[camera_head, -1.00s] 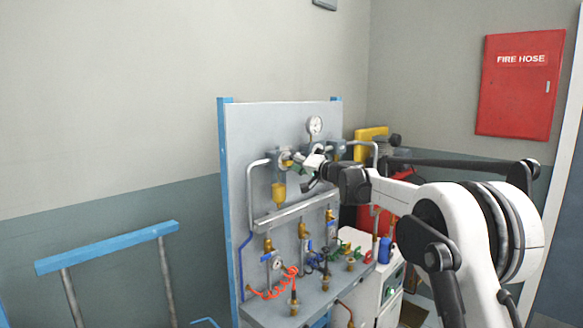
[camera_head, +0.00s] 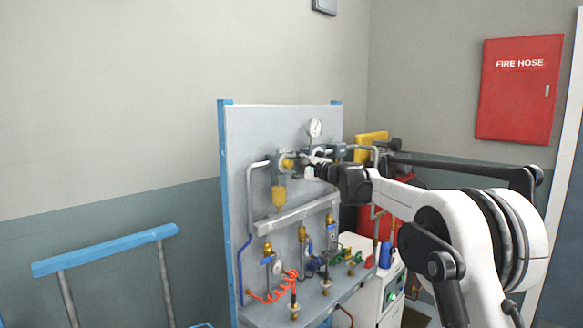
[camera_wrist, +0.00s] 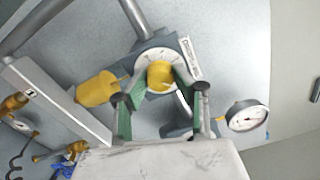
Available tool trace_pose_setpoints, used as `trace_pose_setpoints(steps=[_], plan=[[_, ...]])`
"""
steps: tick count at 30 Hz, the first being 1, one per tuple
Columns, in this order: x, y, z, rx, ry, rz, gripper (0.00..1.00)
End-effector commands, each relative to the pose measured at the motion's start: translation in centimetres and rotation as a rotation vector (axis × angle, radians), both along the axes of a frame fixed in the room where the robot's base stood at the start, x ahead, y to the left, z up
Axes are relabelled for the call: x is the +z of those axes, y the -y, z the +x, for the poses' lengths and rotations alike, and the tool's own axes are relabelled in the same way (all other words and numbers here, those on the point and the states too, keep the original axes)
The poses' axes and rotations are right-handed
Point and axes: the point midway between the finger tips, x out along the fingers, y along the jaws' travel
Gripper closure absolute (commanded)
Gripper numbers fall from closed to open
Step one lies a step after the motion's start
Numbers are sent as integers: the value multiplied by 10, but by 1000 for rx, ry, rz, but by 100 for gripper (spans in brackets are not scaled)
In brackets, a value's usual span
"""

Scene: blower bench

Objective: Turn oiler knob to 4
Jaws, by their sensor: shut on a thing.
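The oiler knob (camera_wrist: 160,75) is a yellow cylinder in front of a white round dial (camera_wrist: 152,57) on a grey block. My gripper (camera_wrist: 160,90) has one finger on each side of the knob in the wrist view and is shut on it. The dial's numbers are too small to read. In the head view my gripper (camera_head: 303,164) reaches the upper part of the panel and largely hides the knob. A yellow bowl (camera_head: 279,195) hangs below the oiler, and it also shows in the wrist view (camera_wrist: 97,89).
A pressure gauge (camera_head: 315,128) stands above the pipe, right of the knob in the wrist view (camera_wrist: 247,115). A grey rail (camera_head: 295,213) crosses the panel below. Several valves and a red coiled hose (camera_head: 284,285) are lower down. Open wall lies left of the panel.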

Motion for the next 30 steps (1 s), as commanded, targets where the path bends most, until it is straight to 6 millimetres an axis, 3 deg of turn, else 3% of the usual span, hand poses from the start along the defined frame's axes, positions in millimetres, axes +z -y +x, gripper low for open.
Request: trace_pose_setpoints(steps=[12,29,30], plan=[[0,0,0,0,-157,127,100],[0,0,0,0,-183,148,100],[0,0,0,0,-183,148,72]])
